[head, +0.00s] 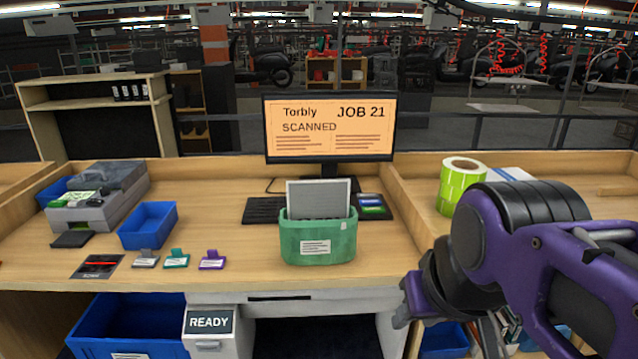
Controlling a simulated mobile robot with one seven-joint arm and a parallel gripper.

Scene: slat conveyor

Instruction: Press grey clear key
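A small dark keypad (374,207) with a pale, a blue and a green key lies on the desk right of the keyboard. It is partly behind a green bin (318,243) that holds a grey panel (318,199). I cannot make out a grey clear key on it; the bin and panel may hide part of the keypad. The monitor (329,128) behind reads "Torbly JOB 21 SCANNED". My gripper (446,328) is at the lower right, in front of the desk and well apart from the keypad. Its fingers look spread with nothing between them; the tips are near the lower picture edge.
A black keyboard (264,210) is left of the bin. Blue trays (148,226), a grey printer (98,208) and several coloured tags (177,259) are on the left. A drawer unit (210,322) reads "READY".

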